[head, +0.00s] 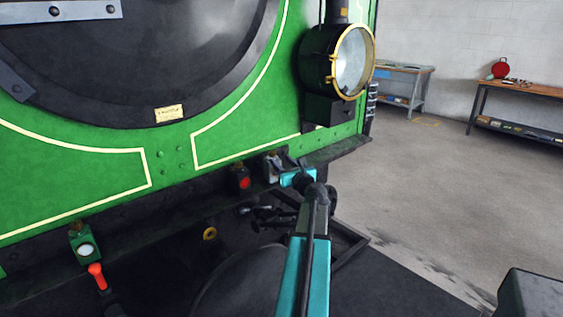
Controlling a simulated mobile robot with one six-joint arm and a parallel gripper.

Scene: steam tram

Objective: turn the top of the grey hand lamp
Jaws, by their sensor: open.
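The grey hand lamp (271,167) stands on the dark ledge below the green front, just left of the large round headlamp. It has a small brownish top (271,153). My gripper (279,162) reaches in from the lower right, with its teal body just right of the lamp. Its jaws are open and at the lamp, overlapping it in the picture. The jaws partly hide the lamp, and I cannot tell whether they touch it or surround the top.
A black lamp with a red lens (241,178) stands close on the left. A green lamp with a white lens (84,247) is further left, above a red handle (97,275). The large brass-rimmed headlamp (350,62) juts out above right. Workbenches (520,88) stand far off across open floor.

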